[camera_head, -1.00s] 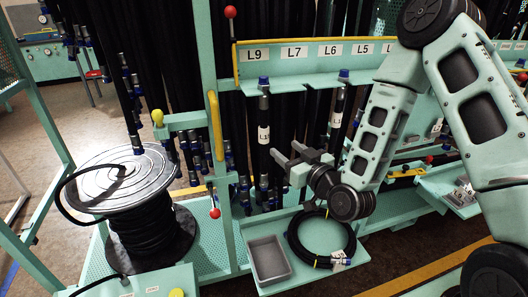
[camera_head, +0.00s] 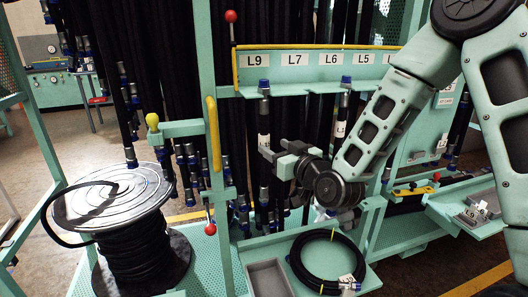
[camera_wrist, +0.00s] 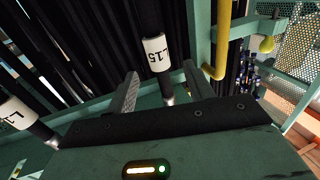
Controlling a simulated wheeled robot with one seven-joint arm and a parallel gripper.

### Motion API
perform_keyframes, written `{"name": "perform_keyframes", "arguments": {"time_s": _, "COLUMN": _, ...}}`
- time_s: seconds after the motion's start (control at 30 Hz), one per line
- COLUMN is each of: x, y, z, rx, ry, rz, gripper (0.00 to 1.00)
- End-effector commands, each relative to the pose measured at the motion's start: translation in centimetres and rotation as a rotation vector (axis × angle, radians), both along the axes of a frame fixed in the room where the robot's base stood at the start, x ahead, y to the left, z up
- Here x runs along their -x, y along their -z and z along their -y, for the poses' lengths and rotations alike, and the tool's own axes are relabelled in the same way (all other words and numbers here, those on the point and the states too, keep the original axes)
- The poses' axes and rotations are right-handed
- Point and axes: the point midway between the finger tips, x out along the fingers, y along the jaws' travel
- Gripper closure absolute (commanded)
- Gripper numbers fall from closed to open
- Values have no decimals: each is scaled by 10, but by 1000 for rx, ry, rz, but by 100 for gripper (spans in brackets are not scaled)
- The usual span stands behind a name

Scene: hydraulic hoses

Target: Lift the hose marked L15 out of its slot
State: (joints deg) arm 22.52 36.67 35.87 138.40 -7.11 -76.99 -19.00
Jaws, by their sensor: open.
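The hose marked L15 (camera_head: 264,112) is black with a white label and a blue cap. It hangs upright from a slot in the green rail, below the L9 sign. In the wrist view the L15 label (camera_wrist: 156,52) is readable, and the hose runs down between my two fingers. My gripper (camera_head: 270,150) is open at the hose, around the label's lower edge in the head view. The fingers also show in the wrist view (camera_wrist: 161,84), one on each side of the hose with gaps. Whether either finger touches the hose cannot be told.
Another labelled hose (camera_head: 341,125) hangs to the right and shows at the left of the wrist view (camera_wrist: 18,114). A yellow handle bar (camera_head: 213,133) stands to the left. A coiled hose (camera_head: 328,262) and a grey bin (camera_head: 270,280) are below. A hose reel (camera_head: 112,196) stands at left.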

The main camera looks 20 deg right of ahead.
Motion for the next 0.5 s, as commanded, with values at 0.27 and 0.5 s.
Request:
{"name": "perform_keyframes", "arguments": {"time_s": 0.27, "x": -20, "y": -1, "z": -5, "rx": 0, "ry": 1, "rz": 0, "gripper": 48}}
{"name": "perform_keyframes", "arguments": {"time_s": 0.5, "x": -54, "y": -1, "z": -12, "rx": -2, "ry": 1, "rz": -1, "gripper": 48}}
